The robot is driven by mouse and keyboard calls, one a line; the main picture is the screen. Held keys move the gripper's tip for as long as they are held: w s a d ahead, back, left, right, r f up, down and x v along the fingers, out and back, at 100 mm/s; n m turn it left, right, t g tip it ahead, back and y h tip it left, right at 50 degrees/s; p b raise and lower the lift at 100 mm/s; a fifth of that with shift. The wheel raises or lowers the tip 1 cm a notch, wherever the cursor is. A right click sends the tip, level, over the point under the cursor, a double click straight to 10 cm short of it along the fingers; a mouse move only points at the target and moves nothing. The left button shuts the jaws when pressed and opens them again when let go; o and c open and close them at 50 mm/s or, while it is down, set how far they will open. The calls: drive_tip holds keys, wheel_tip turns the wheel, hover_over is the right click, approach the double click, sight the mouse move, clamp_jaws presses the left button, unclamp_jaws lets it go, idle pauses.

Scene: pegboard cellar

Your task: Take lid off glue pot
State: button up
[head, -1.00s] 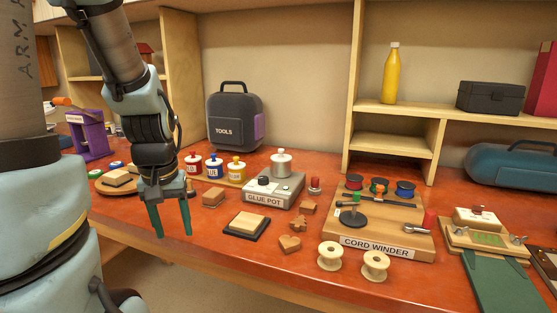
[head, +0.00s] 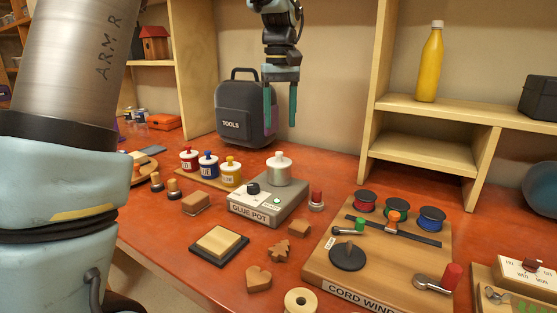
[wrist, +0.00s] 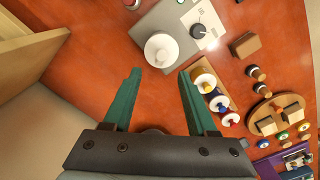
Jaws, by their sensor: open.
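The glue pot (head: 279,174) is a pale metal pot with its lid (head: 280,156) on, topped by a small knob. It stands on the back of a grey base labelled GLUE POT (head: 268,203), which has a dark dial. My gripper (head: 281,115) is open and empty, pointing down in the air above the pot in the head view. In the wrist view, the round lid (wrist: 161,50) shows beyond the fingertips, roughly between them, and my gripper (wrist: 160,78) holds nothing. The lid hides the pot's inside.
Red, blue and yellow jars (head: 209,164) stand left of the base. A red-topped peg (head: 317,200) stands close to its right. The tool bag (head: 243,112) is behind. The cord winder board (head: 380,255) and shelf (head: 430,155) are to the right.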

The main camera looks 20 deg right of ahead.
sight(279, 153)
drive_tip(key=shift+s+a+f+p, duration=0.1)
drive_tip(key=shift+f+p, duration=0.35)
drive_tip(key=shift+f, duration=1.5)
drive_tip(key=shift+s+a+f+p, duration=0.1)
drive_tip(key=shift+f+p, duration=0.3)
drive_tip(key=shift+f, duration=1.5)
clamp_jaws()
